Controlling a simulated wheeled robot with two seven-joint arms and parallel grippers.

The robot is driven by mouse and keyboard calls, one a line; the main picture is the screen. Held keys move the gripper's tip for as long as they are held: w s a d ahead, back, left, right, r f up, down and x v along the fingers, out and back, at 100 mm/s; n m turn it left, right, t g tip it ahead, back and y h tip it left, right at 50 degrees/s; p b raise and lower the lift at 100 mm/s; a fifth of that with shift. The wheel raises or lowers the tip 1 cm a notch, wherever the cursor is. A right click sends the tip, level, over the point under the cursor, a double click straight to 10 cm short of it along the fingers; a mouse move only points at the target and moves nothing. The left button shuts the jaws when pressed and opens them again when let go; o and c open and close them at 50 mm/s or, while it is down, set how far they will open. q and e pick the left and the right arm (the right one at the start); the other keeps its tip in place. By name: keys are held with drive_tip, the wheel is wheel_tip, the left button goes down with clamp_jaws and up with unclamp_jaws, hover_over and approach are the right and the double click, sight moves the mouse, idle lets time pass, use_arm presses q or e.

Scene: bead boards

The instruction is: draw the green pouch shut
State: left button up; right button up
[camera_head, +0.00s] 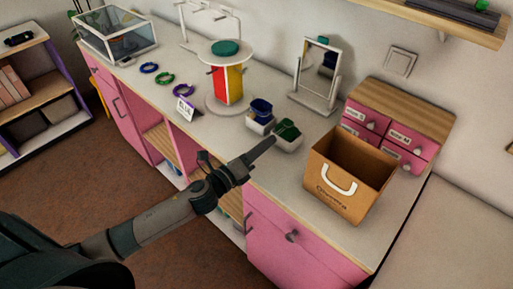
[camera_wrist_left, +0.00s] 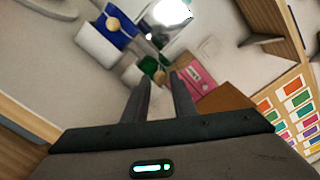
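The green pouch (camera_head: 288,129) sits in a small white holder (camera_head: 289,143) on the counter, and it also shows in the left wrist view (camera_wrist_left: 149,63). A round tan bead (camera_wrist_left: 160,77) is at its near side in the wrist view. I cannot tell whether the pouch's mouth is open or drawn. My left gripper (camera_head: 270,143) is just in front of the holder, and in the wrist view (camera_wrist_left: 161,79) its fingers are apart. The bead appears between or just beyond the fingertips, and no grip on it shows. My right gripper is out of view.
A blue pouch (camera_head: 261,107) in a similar holder is close behind the green one. A brown paper bag (camera_head: 345,180) stands to the right, before a pink drawer box (camera_head: 398,149). A mirror (camera_head: 318,75) and a round stand (camera_head: 227,107) are further back.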

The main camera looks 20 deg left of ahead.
use_arm(q)
drive_tip(key=shift+s, duration=0.1)
